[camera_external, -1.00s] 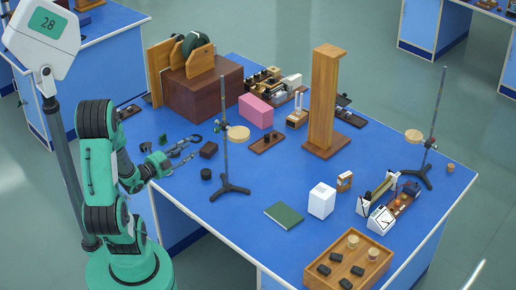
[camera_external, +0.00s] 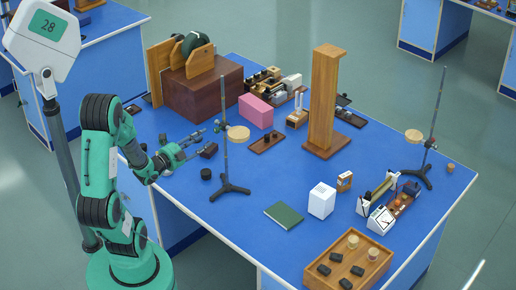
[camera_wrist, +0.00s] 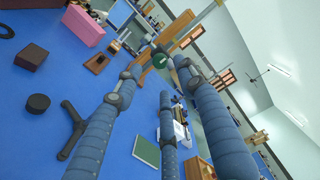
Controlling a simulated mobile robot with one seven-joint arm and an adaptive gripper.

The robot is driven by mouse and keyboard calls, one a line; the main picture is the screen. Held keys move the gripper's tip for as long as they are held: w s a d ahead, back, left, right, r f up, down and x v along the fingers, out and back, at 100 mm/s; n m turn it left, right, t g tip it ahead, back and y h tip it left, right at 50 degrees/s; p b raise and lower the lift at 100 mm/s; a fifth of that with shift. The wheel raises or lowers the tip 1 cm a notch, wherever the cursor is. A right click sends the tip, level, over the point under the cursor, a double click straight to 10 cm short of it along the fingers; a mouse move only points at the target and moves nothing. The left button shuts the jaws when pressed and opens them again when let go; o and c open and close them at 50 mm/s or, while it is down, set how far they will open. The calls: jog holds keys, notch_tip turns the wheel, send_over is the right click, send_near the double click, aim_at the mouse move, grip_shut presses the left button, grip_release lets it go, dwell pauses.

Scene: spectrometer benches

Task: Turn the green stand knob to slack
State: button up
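The green stand knob (camera_external: 218,126) sits on the rod of the nearer stand (camera_external: 225,165), beside a round wooden disc (camera_external: 238,133). In the wrist view the knob (camera_wrist: 160,61) is a dark green round face with a small pale mark. My gripper (camera_external: 208,140) is left of the rod, pointing at it, with its fingers spread. In the wrist view the gripper (camera_wrist: 160,78) has several blue-grey fingers apart around the line to the knob. Nothing is between them, and they appear short of the knob. The knob's far side is hidden.
The stand's dark tripod foot (camera_external: 230,190) is on the blue table. A dark brown block (camera_external: 209,150) and a black puck (camera_external: 206,174) lie below my gripper. A pink block (camera_external: 256,111) and a green book (camera_external: 284,215) are nearby. A second stand (camera_external: 432,130) is far right.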

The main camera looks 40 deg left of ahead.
aim_at(215, 131)
jog(key=shift+w+b, duration=0.3)
jog(key=shift+w, duration=3.1)
grip_shut()
